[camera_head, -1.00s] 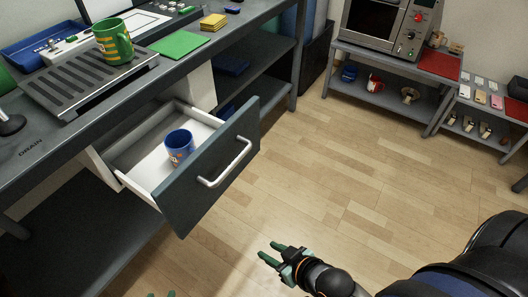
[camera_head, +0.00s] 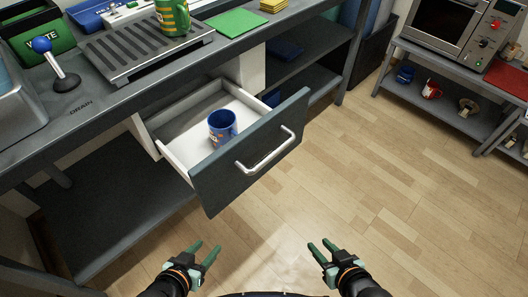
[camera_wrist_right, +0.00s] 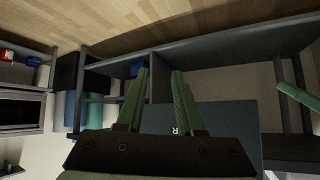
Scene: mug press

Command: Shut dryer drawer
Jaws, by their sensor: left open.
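The dryer drawer (camera_head: 248,160) is pulled out from under the counter, with a dark front and a silver bar handle (camera_head: 266,152). A blue mug (camera_head: 222,127) stands upright inside it. My left gripper (camera_head: 205,252) is open and empty in front of the drawer, apart from it, at the lower left. My right gripper (camera_head: 323,248) is open and empty, below and to the right of the drawer front.
The counter above holds a drain rack (camera_head: 145,45) with a green mug (camera_head: 172,16) on it, a green mat (camera_head: 236,23) and a blue-knobbed lever (camera_head: 60,68). A shelf with a microwave (camera_head: 450,30) stands at the right. The wooden floor (camera_head: 370,180) is clear.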

